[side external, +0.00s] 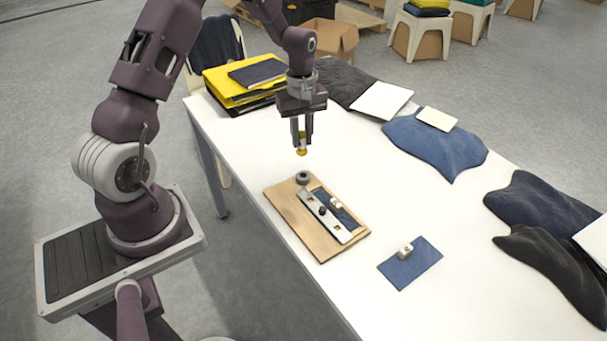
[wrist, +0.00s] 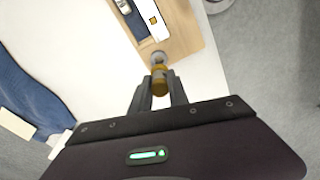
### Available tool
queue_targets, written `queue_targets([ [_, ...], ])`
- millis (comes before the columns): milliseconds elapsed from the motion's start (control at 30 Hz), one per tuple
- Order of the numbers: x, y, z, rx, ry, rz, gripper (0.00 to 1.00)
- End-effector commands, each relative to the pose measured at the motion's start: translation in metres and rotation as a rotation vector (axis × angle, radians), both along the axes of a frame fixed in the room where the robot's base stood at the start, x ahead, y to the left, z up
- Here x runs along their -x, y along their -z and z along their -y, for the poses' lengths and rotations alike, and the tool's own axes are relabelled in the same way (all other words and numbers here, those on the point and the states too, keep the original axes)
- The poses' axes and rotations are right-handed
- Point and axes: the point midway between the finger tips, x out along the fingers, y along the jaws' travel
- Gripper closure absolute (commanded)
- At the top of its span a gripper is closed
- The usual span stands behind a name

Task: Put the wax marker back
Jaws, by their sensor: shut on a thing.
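My gripper (side external: 301,136) is shut on a short yellow-brown wax marker (side external: 301,150) and holds it upright above the table. In the wrist view the marker (wrist: 159,80) sits between the two fingers. Below it, a small dark grey round holder with a hole (side external: 303,178) stands at the far corner of a wooden board (side external: 285,208). In the wrist view the holder (wrist: 158,58) shows just beyond the marker, partly hidden by it. The marker is apart from the holder, with a clear gap in the side view.
On the board lie a pale metal strip (side external: 320,218) with a black knob and a dark blue cloth piece. Yellow folders (side external: 228,88) and folded garments (side external: 435,142) lie farther back.

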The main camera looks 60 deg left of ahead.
Motion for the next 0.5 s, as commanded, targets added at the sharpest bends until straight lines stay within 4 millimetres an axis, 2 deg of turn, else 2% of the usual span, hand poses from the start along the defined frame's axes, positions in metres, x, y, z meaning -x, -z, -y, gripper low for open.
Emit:
queue_targets([
  [33, 0.001, 0.014, 0.001, 0.004, -0.002, -0.006, 1.0],
  [100, 0.001, 0.029, 0.001, 0.003, 0.001, -0.005, 1.0],
  [267, 0.001, 0.05, 0.001, 0.001, 0.003, -0.003, 1.0],
  [400, 0.001, 0.076, 0.001, 0.002, 0.005, -0.005, 1.0],
  [500, 0.0, 0.081, 0.001, 0.0, 0.005, 0.0, 1.0],
])
